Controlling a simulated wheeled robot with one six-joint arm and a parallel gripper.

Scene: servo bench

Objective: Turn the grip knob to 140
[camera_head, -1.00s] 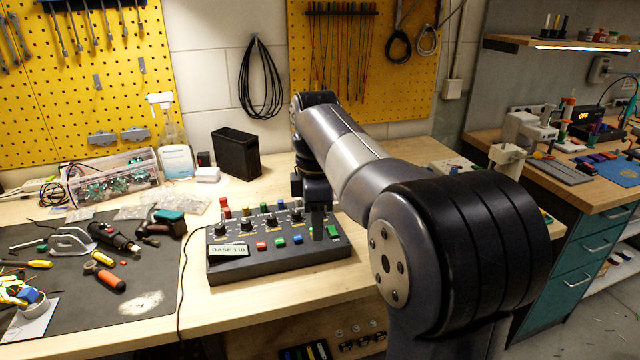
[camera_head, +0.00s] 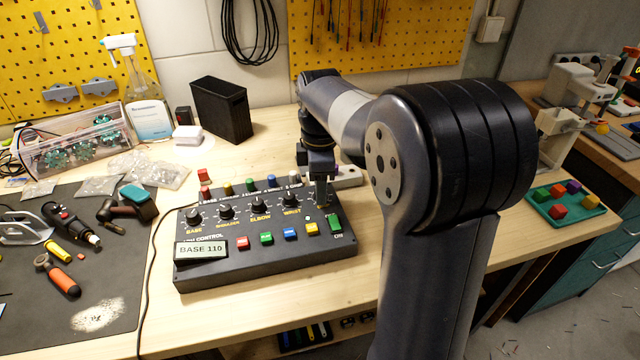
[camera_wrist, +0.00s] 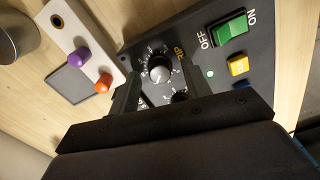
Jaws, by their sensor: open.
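The black control box (camera_head: 260,270) sits on the wooden bench, with BASE, SHOULDER, ELBOW and WRIST knobs in a row. Its display (camera_head: 201,249) reads BASE 110. My gripper (camera_head: 322,196) points down over the box's right end, hiding the grip knob in the head view. In the wrist view the round grip knob (camera_wrist: 159,69), with a silvery cap and white scale marks, shows beside its partly visible yellow label. My gripper (camera_wrist: 162,78) is open there, one finger on each side of the knob; I cannot tell whether either touches it. The knob's exact setting is unreadable.
A green OFF/ON switch (camera_wrist: 230,27) and a yellow button (camera_wrist: 238,65) are close to the grip knob. A pale strip with purple and orange knobs (camera_wrist: 78,57) lies behind the box. Tools lie on a dark mat (camera_head: 110,270) at left.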

